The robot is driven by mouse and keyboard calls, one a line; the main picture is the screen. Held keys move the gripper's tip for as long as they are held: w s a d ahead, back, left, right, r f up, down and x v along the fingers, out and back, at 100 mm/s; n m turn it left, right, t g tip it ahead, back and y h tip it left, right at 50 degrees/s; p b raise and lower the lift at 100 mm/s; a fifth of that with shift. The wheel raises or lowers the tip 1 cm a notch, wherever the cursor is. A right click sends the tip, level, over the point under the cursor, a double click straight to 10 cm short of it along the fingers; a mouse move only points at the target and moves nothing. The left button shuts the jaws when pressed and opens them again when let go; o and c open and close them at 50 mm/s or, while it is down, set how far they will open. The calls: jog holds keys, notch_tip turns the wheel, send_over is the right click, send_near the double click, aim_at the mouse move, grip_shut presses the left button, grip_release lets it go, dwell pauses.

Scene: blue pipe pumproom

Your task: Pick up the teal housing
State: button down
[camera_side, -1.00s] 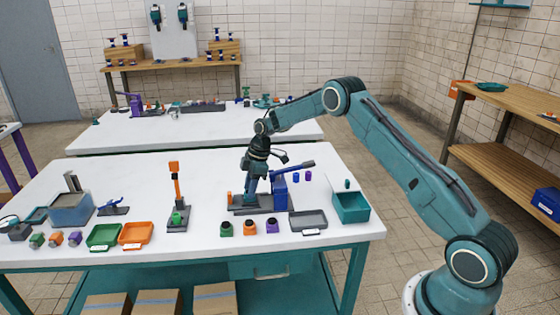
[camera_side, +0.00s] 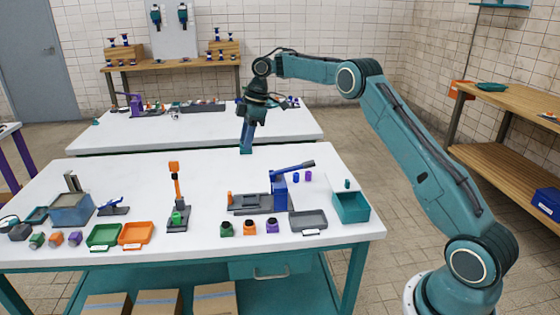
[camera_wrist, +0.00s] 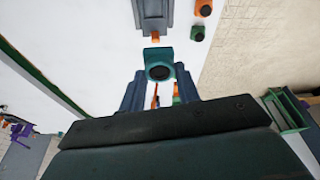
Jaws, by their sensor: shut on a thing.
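The teal housing (camera_wrist: 158,57), a small block with a dark round opening, sits between the fingertips of my gripper (camera_wrist: 159,84) in the wrist view. My gripper is shut on it. In the side view, my gripper (camera_side: 248,138) points down above the white bench, with the teal housing (camera_side: 246,150) at its tip. The housing appears clear of the bench. The fingers hide part of its sides.
The grey fixture (camera_side: 252,203) with a blue lever press (camera_side: 280,190) stands on the bench below. A grey tray (camera_side: 308,222) and teal bin (camera_side: 351,208) are to its right. Capped housings (camera_side: 249,228) stand in front. An orange-topped stand (camera_side: 174,180) is left.

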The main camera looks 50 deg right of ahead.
jog(key=shift+r, duration=0.8)
jog(key=shift+s+d+r, duration=0.1)
dwell(0.4)
